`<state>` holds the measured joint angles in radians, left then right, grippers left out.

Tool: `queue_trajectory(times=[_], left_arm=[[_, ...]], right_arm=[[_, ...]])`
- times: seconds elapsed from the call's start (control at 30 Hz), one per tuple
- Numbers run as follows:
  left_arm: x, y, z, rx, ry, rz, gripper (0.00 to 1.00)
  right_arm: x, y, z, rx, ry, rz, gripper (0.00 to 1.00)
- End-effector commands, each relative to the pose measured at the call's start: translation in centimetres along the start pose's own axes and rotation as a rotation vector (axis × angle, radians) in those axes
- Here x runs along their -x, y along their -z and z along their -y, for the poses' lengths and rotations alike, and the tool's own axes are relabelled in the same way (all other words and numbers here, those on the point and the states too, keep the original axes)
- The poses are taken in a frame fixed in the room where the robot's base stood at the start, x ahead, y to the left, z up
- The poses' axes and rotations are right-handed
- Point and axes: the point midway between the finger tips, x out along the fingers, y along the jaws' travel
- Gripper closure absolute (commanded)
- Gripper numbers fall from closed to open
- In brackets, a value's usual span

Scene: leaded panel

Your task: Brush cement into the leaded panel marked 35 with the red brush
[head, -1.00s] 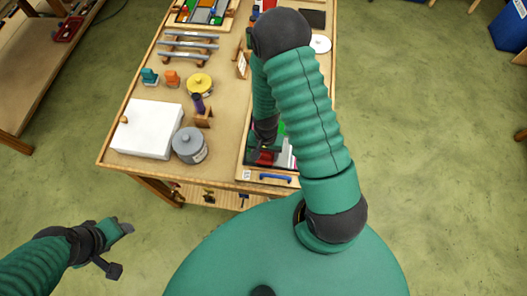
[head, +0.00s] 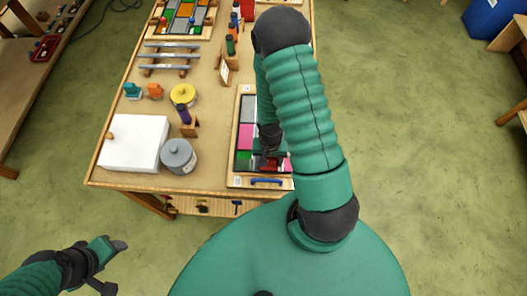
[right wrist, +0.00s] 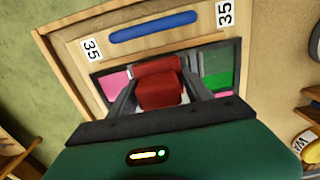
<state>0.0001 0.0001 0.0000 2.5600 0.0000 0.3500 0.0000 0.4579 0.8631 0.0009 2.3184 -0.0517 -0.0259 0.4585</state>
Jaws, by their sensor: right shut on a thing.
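In the head view my right gripper (head: 268,158) is partly covered by my arm.
A blue handle (head: 267,182) is on the frame's near side. A white box (head: 134,143), grey tin (head: 178,156), yellow-lidded tin (head: 184,95) and a dark purple-handled tool (head: 185,116) stand left of the panel. Another coloured panel (head: 183,18) lies farther back.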

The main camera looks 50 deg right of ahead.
Motion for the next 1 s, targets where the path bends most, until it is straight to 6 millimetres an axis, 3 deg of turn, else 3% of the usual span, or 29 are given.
queue_trajectory(times=[0.43,0.73,1.0], left_arm=[[0.1,0.0,0.0,0.000,0.000,0.000,0.44],[0.4,0.1,0.0,0.000,0.000,0.000,0.44],[0.4,0.1,0.0,0.000,0.000,0.000,0.44]], right_arm=[[0.0,0.1,-1.0,-0.001,0.000,0.000,0.86],[0.0,0.0,-3.6,-0.002,0.000,0.000,0.86],[0.0,0.0,-3.7,0.000,0.000,0.000,0.86]])
